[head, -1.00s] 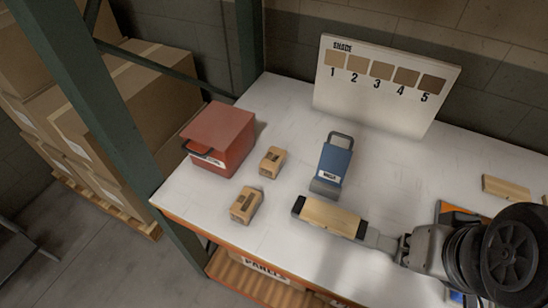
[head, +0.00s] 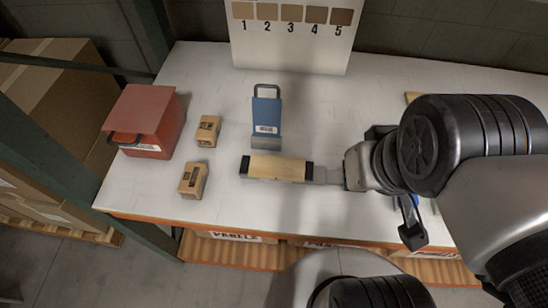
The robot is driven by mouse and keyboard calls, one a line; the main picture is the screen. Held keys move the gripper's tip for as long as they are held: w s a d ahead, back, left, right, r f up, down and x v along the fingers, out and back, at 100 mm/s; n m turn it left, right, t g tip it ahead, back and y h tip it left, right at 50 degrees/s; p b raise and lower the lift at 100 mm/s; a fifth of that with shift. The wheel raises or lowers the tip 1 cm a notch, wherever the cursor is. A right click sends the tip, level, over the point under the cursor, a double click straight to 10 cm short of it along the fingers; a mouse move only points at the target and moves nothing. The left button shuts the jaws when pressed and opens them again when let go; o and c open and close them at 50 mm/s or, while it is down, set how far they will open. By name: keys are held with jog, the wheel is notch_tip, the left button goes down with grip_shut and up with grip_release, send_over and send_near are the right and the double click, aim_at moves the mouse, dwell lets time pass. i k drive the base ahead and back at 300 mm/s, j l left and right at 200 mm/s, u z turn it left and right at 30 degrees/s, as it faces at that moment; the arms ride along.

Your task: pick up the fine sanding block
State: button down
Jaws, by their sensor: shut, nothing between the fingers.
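Two small tan blocks with dark printed marks lie left of centre on the white worktable (head: 330,110): a far block (head: 208,130) and a near block (head: 193,180). Their marks are too small to read, so I cannot tell which is the fine sanding block. My gripper (head: 411,230) is at the right, well apart from both blocks. It looks shut and empty; my wrist hides much of it.
A red box (head: 145,122) stands left of the blocks. A wooden piece with dark ends (head: 277,168) lies between the blocks and my wrist. A shade board (head: 290,52) stands behind.

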aim_at(207, 134)
jog(key=j+u, duration=0.3)
jog(key=u, duration=0.15)
jog(key=i+j+u, duration=0.2)
jog(key=u, duration=0.25)
jog(key=i+j+u, duration=0.15)
jog(key=j+u, duration=0.25)
